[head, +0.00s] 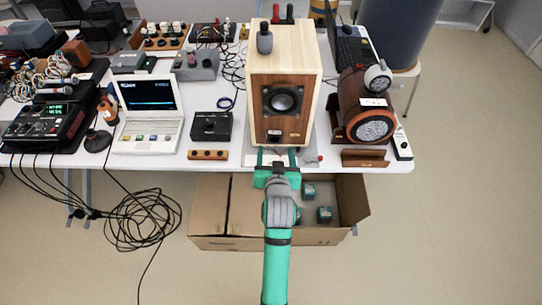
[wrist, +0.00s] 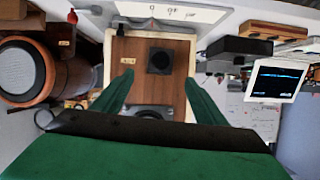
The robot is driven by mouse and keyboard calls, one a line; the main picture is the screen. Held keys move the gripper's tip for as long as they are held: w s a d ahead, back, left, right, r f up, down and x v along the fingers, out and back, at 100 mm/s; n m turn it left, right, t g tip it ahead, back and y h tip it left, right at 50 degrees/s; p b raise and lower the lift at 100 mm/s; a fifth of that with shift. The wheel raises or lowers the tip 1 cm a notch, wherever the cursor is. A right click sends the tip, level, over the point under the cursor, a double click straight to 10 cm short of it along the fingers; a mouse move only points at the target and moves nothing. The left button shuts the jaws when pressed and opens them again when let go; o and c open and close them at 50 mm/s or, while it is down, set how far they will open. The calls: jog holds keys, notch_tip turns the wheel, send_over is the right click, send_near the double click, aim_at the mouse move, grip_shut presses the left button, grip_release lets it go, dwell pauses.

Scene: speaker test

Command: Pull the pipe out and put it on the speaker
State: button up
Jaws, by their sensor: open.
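The speaker (head: 310,62) is a pale wood box with a brown front panel, upright at the table's front edge. Its round driver (head: 283,100) shows in the head view. A dark square-edged piece with a round opening, perhaps the pipe's end (wrist: 160,61), sits low in the front panel and also shows in the head view (head: 273,137). How far it reaches inside is hidden. My gripper (head: 276,160) is in front of the speaker's lower front. In the wrist view its green fingers (wrist: 158,80) are open, one on each side of the dark piece, with nothing between them.
A dark grey object (head: 264,40) stands on the speaker's top, which is otherwise largely bare. A brown barrel-shaped device (head: 366,112) is close on the right. A black box (head: 211,126) and white laptop (head: 148,112) stand left. An open cardboard box (head: 209,212) is below my gripper.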

aim_at(275, 137)
jog(key=x, duration=0.9)
jog(key=shift+w, duration=0.1)
jog(key=shift+w+a, duration=0.1)
jog(key=c, duration=1.1)
jog(key=shift+a, duration=0.2)
jog(key=shift+c, duration=0.6)
jog(key=shift+d, duration=0.35)
jog(key=shift+s+a, duration=0.1)
jog(key=shift+s, duration=0.8)
jog(key=s, duration=1)
jog(key=shift+s, duration=0.4)
jog(key=shift+a, duration=0.1)
